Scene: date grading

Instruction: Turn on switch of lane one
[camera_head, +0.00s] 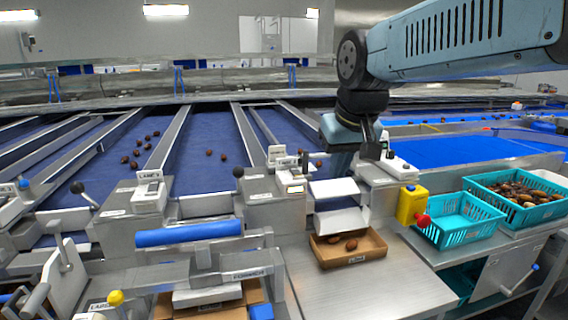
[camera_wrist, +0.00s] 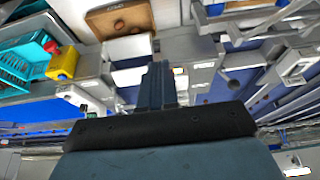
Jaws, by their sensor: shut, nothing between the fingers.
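My gripper (camera_head: 371,148) hangs from the arm right of centre in the head view, above the steel frame beside a white box. In the wrist view my gripper (camera_wrist: 158,66) has its fingers together, with nothing between them. A white switch box (camera_head: 150,192) with a "LANE" label stands left of centre; its number is too small to read. Another white box (camera_head: 291,183) stands nearer my gripper, and a white box (camera_head: 400,167) with a dark top lies just right of the fingers. I cannot tell which belongs to lane one. No switch position is readable.
A cardboard tray (camera_head: 366,257) with dates sits on the steel table (camera_head: 330,296). Ball-topped levers (camera_head: 78,188) rise along the frames. Dates lie on the blue belts (camera_head: 205,135).

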